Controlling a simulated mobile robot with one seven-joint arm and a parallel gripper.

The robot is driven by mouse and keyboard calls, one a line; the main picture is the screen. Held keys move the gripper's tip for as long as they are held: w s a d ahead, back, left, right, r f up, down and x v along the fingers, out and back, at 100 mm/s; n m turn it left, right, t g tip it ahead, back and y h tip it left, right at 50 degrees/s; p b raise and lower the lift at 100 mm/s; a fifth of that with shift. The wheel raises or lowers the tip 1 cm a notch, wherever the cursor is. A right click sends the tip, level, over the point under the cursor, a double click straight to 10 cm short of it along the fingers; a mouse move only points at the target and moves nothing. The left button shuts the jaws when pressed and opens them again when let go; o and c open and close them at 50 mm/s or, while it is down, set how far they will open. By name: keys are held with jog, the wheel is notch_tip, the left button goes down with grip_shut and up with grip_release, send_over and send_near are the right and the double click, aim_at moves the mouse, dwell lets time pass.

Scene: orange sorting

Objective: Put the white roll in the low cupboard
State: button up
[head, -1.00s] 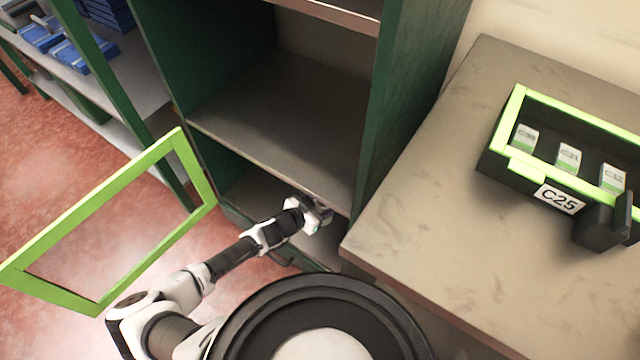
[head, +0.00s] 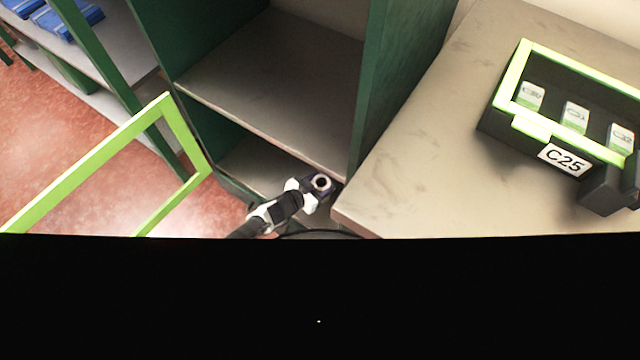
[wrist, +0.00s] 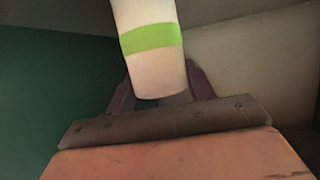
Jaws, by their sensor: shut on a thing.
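The white roll (wrist: 152,75) with a green band fills the upper middle of the wrist view. My gripper (wrist: 163,88) is shut on it, with a purple finger on either side. In the head view my gripper (head: 320,186) is at the front of the low cupboard (head: 252,164), near its right side and below the shelf edge. The roll's pale round end (head: 321,177) faces up toward the head camera. The low cupboard's inside is partly hidden by the shelf above it and by my arm.
The green-framed door (head: 182,135) stands open at the left. An empty shelf (head: 270,85) lies above the low cupboard. A worktop (head: 430,170) at the right bears a bin labelled C25 (head: 563,160) with several small boxes. Black covers the bottom of the head view.

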jog(key=o, duration=1.1)
jog(key=shift+r, duration=0.15)
jog(key=p+v, duration=0.1)
jog(key=v, duration=1.1)
